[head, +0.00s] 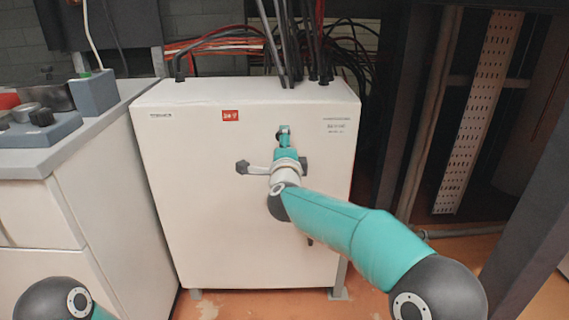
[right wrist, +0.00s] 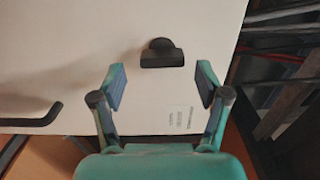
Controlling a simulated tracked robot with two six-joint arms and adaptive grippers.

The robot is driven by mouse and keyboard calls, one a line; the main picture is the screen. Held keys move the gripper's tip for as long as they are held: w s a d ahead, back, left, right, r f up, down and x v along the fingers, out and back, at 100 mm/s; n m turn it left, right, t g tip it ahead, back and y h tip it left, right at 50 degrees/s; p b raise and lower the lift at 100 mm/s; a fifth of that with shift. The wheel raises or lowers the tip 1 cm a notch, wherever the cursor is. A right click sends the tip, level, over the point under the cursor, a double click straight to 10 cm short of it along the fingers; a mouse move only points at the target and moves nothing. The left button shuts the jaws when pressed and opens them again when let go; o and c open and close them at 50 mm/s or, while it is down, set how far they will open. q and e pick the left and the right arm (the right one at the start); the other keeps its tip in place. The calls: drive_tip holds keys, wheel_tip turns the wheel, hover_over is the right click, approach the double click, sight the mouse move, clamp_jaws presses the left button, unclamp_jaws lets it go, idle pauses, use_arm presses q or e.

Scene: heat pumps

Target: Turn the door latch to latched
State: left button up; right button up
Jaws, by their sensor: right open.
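The door latch (right wrist: 162,56) is a small dark knob with a short bar on the white cabinet door (head: 185,190). In the right wrist view it lies just beyond the fingertips, roughly centred between them. My right gripper (head: 286,138) is in front of the upper part of the door. Its two fingers stand wide apart with nothing between them in the right wrist view (right wrist: 161,75). In the head view my gripper and wrist cover the latch, so its position there is hidden. My left gripper is out of view; only part of my left arm shows at the lower left.
A dark bar handle (right wrist: 35,118) sits on the door, left in the wrist view. Red and black cables (head: 225,45) run above and behind the cabinet. A grey-topped counter (head: 30,160) stands close on the left. Dark posts and a perforated rail (head: 480,110) stand on the right.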

drive_tip(key=s, duration=1)
drive_tip(key=shift+d+f, duration=0.1)
